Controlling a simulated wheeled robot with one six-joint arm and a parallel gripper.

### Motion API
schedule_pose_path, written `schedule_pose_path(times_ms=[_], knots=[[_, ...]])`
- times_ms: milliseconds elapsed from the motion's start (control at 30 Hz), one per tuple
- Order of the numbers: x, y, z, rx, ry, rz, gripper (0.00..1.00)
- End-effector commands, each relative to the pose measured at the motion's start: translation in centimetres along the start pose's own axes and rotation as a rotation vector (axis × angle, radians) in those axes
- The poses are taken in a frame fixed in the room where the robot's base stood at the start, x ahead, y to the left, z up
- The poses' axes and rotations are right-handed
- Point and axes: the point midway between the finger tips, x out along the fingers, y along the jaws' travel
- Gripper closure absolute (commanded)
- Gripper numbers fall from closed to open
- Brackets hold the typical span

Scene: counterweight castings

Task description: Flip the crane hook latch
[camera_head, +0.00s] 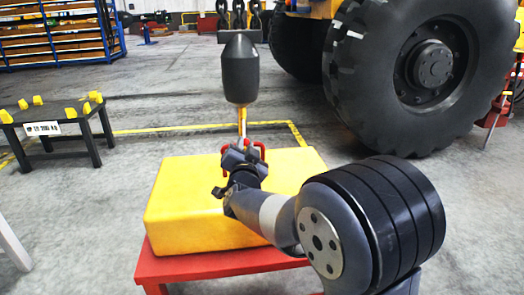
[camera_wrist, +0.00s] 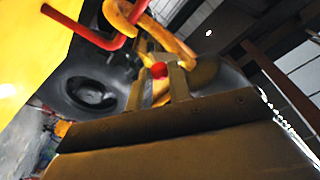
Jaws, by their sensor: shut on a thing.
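The crane hook hangs below a dark block (camera_head: 240,68). Its orange shank (camera_head: 242,118) comes down over the yellow casting. In the wrist view the orange hook (camera_wrist: 165,35) curves just beyond my fingertips. My gripper (camera_head: 243,156) is up at the hook's lower end, above the casting. In the wrist view my gripper (camera_wrist: 160,72) is shut on a small part with a red knob (camera_wrist: 159,70), which appears to be the latch. The hook's lower curve and most of the latch are hidden in the head view.
The yellow casting (camera_head: 185,205) sits on a red stand (camera_head: 210,265). Its red lifting eye (camera_wrist: 85,28) overlaps the hook in the wrist view; I cannot tell whether it is threaded. A black table (camera_head: 60,128) stands left, a large wheel (camera_head: 420,75) behind right.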

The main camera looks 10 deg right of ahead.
Motion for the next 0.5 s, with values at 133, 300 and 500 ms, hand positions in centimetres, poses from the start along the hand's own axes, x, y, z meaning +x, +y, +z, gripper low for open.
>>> schedule_pose_path(times_ms=[133, 300, 500], knots=[[0.2, 0.6, 1.1, 0.007, 0.062, -0.039, 1.00], [0.7, 0.9, 1.5, 0.016, 0.142, -0.092, 1.00], [1.3, 1.2, 2.2, 0.029, 0.230, -0.157, 1.00]])
